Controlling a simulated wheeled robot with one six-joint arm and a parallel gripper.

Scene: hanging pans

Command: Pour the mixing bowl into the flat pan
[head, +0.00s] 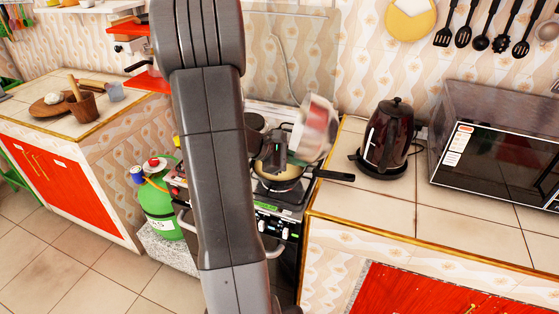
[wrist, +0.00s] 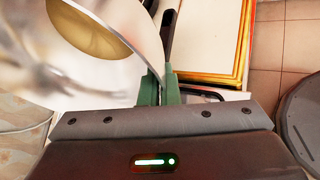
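The mixing bowl (head: 318,127) is a pale, shiny metal bowl, tipped on its side above the stove. In the wrist view the bowl (wrist: 115,72) fills the upper left, with a yellowish patch inside; I cannot tell whether this is contents or a reflection. My gripper (head: 277,152) is at the bowl's left side; its green fingers (wrist: 159,88) are closed on the bowl's rim. The flat pan (head: 283,183) sits on the stove below the bowl, with a pale yellow inside and a black handle pointing right. My arm and gripper hide part of it.
A dark kettle (head: 388,135) stands on the right counter (head: 385,209), with a microwave (head: 495,150) beyond it. A green gas bottle (head: 158,205) stands left of the stove. A mortar (head: 80,104) and a board are on the left counter.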

